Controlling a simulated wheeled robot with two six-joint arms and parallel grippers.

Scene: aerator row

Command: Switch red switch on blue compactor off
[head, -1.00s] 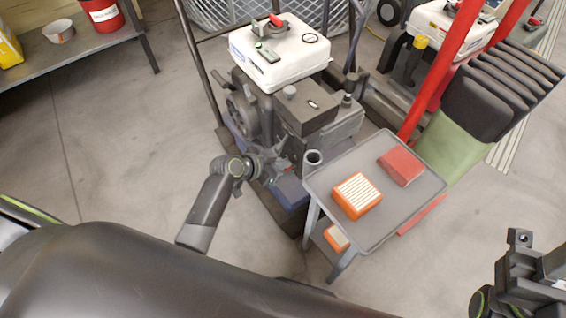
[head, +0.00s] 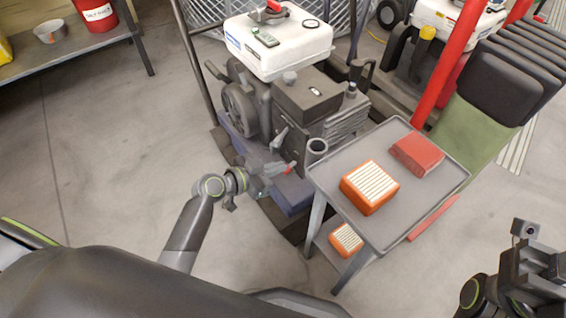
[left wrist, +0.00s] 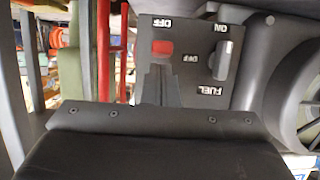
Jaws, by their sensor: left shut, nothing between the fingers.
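The blue compactor (head: 292,196) has a blue base under a dark engine. In the left wrist view its grey panel (left wrist: 203,90) shows upside down, with the red switch (left wrist: 162,47) under an OFF label and a grey fuel knob (left wrist: 226,60) beside it. My left gripper (left wrist: 160,72) is shut and empty, its tips over the panel just below the red switch. I cannot tell whether they touch it, or which way the switch is set. In the head view my left gripper (head: 272,177) is at the engine's near side. My right gripper (head: 530,255) is at lower right, its fingers unclear.
A shelf (head: 90,42) with a red bucket (head: 98,14) is at upper left. The floor at left is clear.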

